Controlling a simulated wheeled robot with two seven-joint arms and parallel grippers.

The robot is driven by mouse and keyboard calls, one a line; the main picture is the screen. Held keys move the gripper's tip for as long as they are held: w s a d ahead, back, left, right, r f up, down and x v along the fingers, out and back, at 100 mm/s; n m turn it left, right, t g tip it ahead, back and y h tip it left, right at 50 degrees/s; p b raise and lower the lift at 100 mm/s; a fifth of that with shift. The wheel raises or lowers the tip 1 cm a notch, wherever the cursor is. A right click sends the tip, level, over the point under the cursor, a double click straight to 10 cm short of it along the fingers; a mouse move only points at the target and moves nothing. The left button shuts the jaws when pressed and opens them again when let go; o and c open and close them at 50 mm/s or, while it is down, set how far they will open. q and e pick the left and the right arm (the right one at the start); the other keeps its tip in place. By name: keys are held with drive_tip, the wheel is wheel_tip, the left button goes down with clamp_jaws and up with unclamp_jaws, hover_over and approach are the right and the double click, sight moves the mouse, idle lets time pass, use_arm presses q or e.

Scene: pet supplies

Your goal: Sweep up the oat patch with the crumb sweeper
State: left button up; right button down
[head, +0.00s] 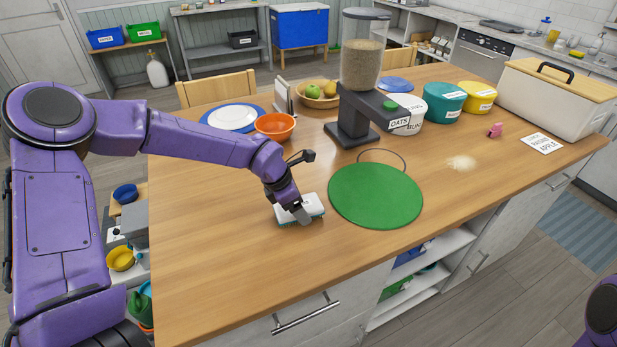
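The oat patch (461,163) is a small pale scatter on the right part of the wooden table. A small white block with a teal lower edge, apparently the crumb sweeper (314,205), lies left of the green round mat. My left gripper (298,213) points down at the sweeper and overlaps its left part. Its fingers look close to or touching the sweeper; whether they grip it is not clear. My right gripper is out of view; only a piece of purple, likely my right arm, shows at the lower right edge.
The green mat (375,195) lies between sweeper and oat patch. Behind it stands the oat dispenser (355,105), with teal (443,103) and yellow (477,97) tubs to its right. A pink object (495,130) and a card (542,144) lie beyond the oats. The front right tabletop is clear.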

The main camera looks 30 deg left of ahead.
use_arm(q)
drive_tip(key=shift+w+d, duration=0.55)
drive_tip(key=shift+w, duration=0.05)
wheel_tip(320, 180, up, 5)
drive_tip(key=p, duration=0.3)
drive_tip(key=shift+p, duration=0.35)
wheel_tip(320, 180, up, 2)
drive_tip(key=shift+w+r+p, duration=0.1)
drive_tip(key=shift+w+p, duration=0.05)
drive_tip(key=shift+p, duration=0.85)
drive_tip(key=shift+r+p, duration=0.4)
drive_tip(key=shift+r, duration=0.15)
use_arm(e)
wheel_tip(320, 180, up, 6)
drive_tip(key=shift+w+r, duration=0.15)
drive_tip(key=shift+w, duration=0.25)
use_arm(q)
drive_tip(key=shift+f, duration=0.15)
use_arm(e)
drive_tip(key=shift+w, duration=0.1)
